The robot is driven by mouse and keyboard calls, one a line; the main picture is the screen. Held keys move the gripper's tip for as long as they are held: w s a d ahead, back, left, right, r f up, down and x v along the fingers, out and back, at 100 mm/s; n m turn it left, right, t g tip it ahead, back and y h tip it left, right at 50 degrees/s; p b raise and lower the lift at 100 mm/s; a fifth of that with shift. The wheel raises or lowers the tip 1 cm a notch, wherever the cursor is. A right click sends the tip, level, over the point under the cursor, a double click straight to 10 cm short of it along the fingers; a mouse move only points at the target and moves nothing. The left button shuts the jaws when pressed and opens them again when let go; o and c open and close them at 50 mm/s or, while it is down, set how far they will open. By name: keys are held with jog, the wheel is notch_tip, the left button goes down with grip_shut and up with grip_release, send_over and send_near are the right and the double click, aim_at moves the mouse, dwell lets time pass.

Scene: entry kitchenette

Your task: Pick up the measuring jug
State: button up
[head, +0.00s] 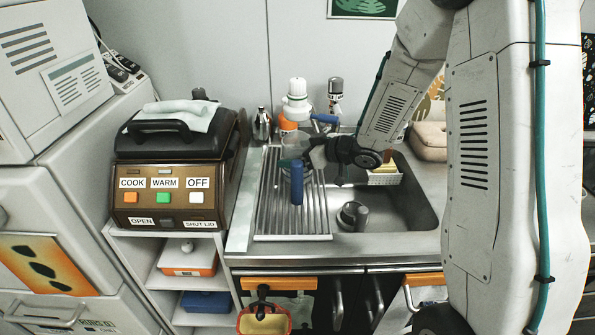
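What looks like the measuring jug is a clear vessel (277,149) with an upright blue handle (297,184), on the ribbed drainer left of the sink basin. My gripper (305,158) reaches in from the right, at the jug's right side and near the top of the handle. Its dark fingers overlap the jug in the picture. I cannot tell whether they touch it or whether they are open or shut. Part of the jug is hidden behind my gripper.
The ribbed drainer (265,222) lies beside the sink basin (415,207), which holds a dark round item (352,216). A white-topped dispenser (297,88) and a metal canister (335,90) stand behind. A cooker (170,175) with labelled buttons stands left. My arm hides much of the right.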

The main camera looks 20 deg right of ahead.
jog(key=c, duration=1)
jog(key=shift+r, duration=0.1)
